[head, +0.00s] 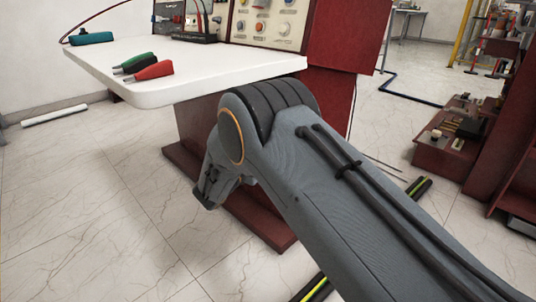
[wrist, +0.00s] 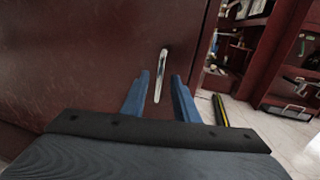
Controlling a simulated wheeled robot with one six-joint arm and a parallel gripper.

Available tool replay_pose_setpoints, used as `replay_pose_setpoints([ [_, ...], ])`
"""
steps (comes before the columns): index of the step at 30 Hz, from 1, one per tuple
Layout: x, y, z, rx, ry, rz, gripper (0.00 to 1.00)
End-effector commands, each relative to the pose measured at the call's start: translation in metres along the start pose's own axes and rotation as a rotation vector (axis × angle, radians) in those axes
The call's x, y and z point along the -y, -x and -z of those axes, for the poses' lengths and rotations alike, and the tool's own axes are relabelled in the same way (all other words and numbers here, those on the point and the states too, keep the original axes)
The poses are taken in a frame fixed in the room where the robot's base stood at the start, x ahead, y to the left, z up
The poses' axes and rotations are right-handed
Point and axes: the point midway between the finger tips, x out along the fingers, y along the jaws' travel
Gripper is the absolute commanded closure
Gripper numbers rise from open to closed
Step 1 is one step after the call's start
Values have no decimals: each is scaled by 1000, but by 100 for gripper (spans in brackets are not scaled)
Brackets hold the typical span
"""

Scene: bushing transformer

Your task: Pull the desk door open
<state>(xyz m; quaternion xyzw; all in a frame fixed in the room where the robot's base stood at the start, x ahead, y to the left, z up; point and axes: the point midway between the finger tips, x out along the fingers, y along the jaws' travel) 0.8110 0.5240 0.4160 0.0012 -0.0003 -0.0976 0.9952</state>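The desk door is a dark red panel (wrist: 85,70) that fills the left and middle of the wrist view. A slim silver handle (wrist: 161,74) stands upright on it near its right edge. My gripper (wrist: 160,82) is open, with its two blue fingers apart. The handle shows between the fingertips, and I cannot tell how deep it sits between them. The door looks closed. In the head view my arm hides most of the desk's red lower body (head: 196,122), and the handle is not seen there.
The white desktop (head: 190,72) overhangs the red body and carries green and red tools (head: 150,70) and an instrument panel (head: 270,22). A red shelf unit (head: 455,150) with parts stands at the right. Striped bars (head: 420,188) lie on the floor.

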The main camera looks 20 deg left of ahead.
Motion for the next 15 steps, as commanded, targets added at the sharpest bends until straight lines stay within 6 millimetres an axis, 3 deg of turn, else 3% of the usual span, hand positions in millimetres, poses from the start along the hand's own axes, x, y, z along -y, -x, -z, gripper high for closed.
replay_pose_setpoints([
  [4, 1, -19, 2, 0, -1, 2, 72],
  [13, 0, -22, 0, -1, 0, 0, 72],
  [15, 0, -22, 0, -1, 0, 0, 84],
])
